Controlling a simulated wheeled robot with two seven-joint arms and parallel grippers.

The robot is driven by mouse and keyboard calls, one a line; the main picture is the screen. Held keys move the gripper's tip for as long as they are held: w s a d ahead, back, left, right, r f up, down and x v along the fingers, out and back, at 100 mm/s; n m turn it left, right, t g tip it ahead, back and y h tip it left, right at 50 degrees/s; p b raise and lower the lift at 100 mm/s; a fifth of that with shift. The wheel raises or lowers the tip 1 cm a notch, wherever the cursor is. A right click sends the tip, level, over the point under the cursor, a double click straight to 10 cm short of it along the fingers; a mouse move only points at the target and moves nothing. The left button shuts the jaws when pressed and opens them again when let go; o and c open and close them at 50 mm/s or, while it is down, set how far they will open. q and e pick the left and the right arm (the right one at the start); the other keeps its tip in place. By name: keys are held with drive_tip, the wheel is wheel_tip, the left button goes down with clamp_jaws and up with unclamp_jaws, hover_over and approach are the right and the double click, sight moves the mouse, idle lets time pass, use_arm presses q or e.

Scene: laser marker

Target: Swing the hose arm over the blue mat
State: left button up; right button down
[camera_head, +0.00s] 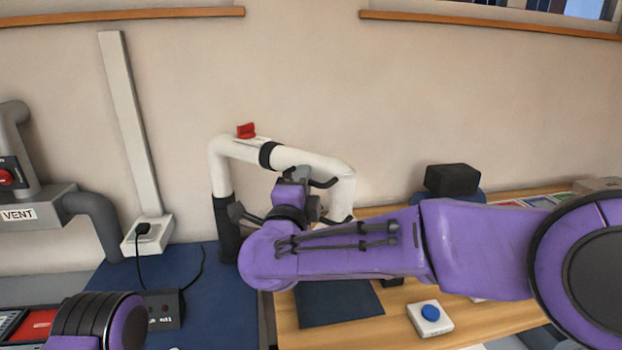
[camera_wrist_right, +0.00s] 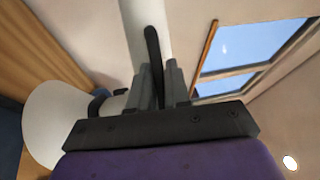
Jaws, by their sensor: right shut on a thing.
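The hose arm (camera_head: 300,160) is a white tube on a black post, with a red knob on top. It reaches right and bends down at its end over the wooden table. My right gripper (camera_head: 318,188) is at the down-bent end, shut on a black handle of the hose arm. In the right wrist view, my right gripper's fingers (camera_wrist_right: 160,88) close on that black handle (camera_wrist_right: 154,55) beside the white tube. A white hood (camera_wrist_right: 55,120) shows at left there. The dark blue mat (camera_head: 335,303) lies on the table, partly behind my right forearm. My left gripper is out of view.
A button box with a blue button (camera_head: 430,315) sits on the wooden table (camera_head: 510,318). A black block (camera_head: 453,180) stands behind my arm. A dark blue surface (camera_head: 215,310) at left carries a small black box (camera_head: 163,308) with a cable. A grey vent unit (camera_head: 45,207) is far left.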

drive_tip(key=c, duration=1.2)
unclamp_jaws()
drive_tip(key=shift+a, duration=0.1)
drive_tip(key=shift+o, duration=0.2)
drive_tip(key=b+v, duration=0.3)
drive_tip(key=v, duration=0.7)
drive_tip(key=shift+s+f, duration=0.2)
drive_tip(key=shift+s, duration=0.05)
drive_tip(key=shift+a, duration=0.1)
